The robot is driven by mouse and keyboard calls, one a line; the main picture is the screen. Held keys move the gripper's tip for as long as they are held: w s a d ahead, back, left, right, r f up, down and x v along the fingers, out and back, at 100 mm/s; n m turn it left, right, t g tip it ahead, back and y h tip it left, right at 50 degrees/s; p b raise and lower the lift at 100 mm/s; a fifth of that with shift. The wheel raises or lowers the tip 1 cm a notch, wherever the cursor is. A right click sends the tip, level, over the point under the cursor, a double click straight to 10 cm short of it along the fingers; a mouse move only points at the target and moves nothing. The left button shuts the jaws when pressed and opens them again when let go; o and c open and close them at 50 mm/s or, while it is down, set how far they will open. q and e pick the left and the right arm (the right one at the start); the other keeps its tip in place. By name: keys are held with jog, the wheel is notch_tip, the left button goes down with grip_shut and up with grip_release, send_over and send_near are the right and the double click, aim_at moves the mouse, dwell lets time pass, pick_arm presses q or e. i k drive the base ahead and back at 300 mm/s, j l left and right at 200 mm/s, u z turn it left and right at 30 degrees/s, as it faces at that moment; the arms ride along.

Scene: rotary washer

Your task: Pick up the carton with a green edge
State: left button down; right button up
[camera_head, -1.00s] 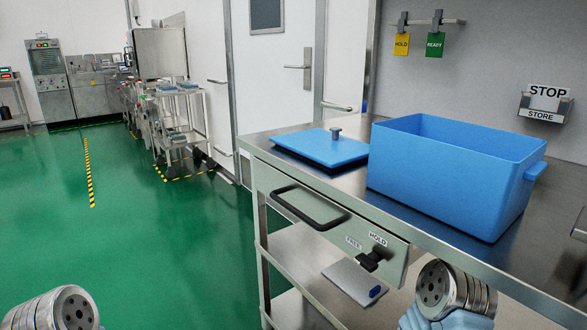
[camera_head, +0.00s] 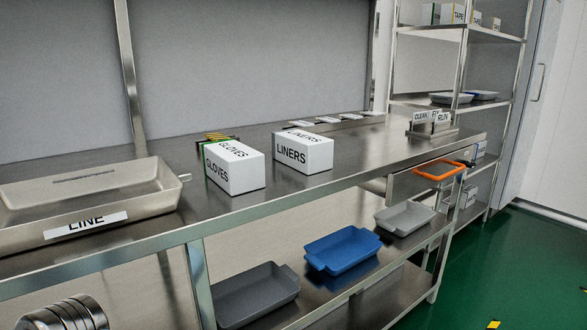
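The white carton labelled GLOVES (camera_head: 237,172) stands on the steel bench top, left of centre in the head view. A green strip (camera_head: 207,167) runs along its left edge. A second white carton labelled LINERS (camera_head: 304,153) stands just to its right and shows no green. Part of my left arm shows at the bottom left corner, well short of the cartons. Neither gripper's fingers are in view.
A steel tray labelled LINE (camera_head: 160,190) sits on the bench at left. Grey (camera_head: 255,297) and blue (camera_head: 342,252) trays are on the lower shelf. An orange-rimmed drawer bin (camera_head: 437,172) is at right. Bare bench lies before the cartons.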

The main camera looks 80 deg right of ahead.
aim_at(237, 168)
jog(key=k+z, duration=0.15)
jog(key=z, duration=0.7)
jog(key=i+j+z, duration=0.1)
jog(key=z, duration=0.35)
jog(key=i+j+z, duration=0.1)
jog(key=z, duration=0.4)
jog(key=j+z, duration=0.2)
jog(key=z, duration=0.25)
jog(key=j+z, duration=0.2)
jog(key=z, duration=0.3)
